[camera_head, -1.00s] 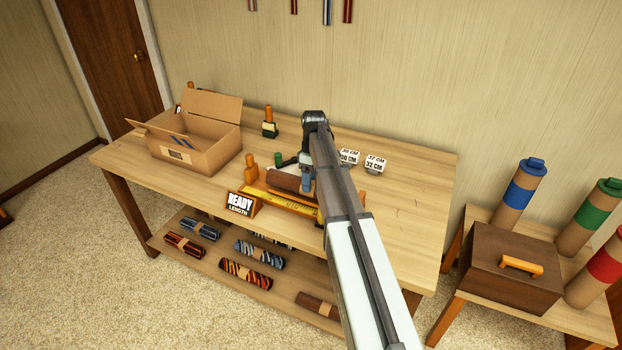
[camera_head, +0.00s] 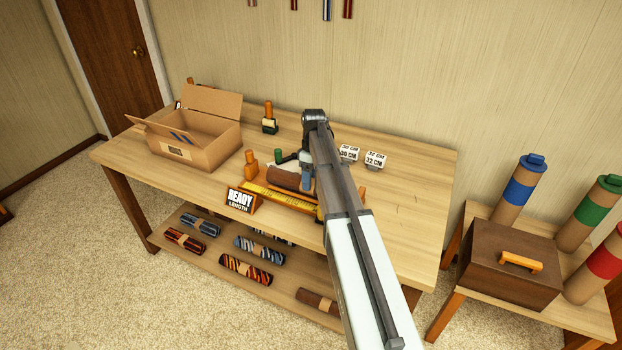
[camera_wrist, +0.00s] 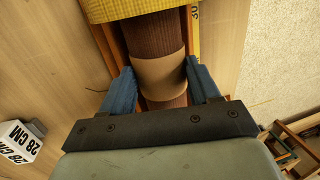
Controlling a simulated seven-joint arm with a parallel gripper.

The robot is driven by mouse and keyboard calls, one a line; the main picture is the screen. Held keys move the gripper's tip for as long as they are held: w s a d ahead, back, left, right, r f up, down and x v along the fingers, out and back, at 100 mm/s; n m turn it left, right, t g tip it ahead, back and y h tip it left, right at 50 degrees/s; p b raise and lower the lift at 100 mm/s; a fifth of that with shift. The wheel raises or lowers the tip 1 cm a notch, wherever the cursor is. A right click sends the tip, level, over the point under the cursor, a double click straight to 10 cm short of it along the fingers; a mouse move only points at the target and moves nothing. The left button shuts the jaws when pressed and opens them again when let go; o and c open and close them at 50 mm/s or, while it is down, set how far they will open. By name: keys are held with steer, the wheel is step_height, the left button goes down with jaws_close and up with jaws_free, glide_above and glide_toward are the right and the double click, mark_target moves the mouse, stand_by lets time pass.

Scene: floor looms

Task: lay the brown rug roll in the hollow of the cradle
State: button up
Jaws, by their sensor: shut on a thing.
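The brown rug roll (camera_head: 284,181) with a tan band lies lengthwise over the cradle near the front of the workbench; it also shows in the wrist view (camera_wrist: 155,36). My gripper (camera_wrist: 160,76) is shut on the roll, with blue fingers on both sides of the tan band. In the head view my gripper (camera_head: 307,183) is at the roll's right part, partly hidden by my arm. The cradle's orange wooden edges (camera_wrist: 110,58) run along both sides of the roll. I cannot tell whether the roll rests on the cradle's bottom.
A yellow ruler (camera_head: 275,196) and a READY LENGTH sign (camera_head: 241,201) are at the front. An orange peg (camera_head: 251,163) stands left. White length blocks (camera_head: 375,160) and an open cardboard box (camera_head: 195,145) are on the bench. Several rolls lie on the lower shelf (camera_head: 205,256).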

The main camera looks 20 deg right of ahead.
steer(key=shift+f, duration=0.45)
steer(key=o, duration=1.3)
steer(key=shift+o, duration=1.2)
steer(key=shift+d, duration=0.1)
steer(key=shift+w, duration=0.1)
steer(key=c, duration=0.3)
steer(key=shift+o, duration=0.3)
steer(key=shift+r, duration=0.1)
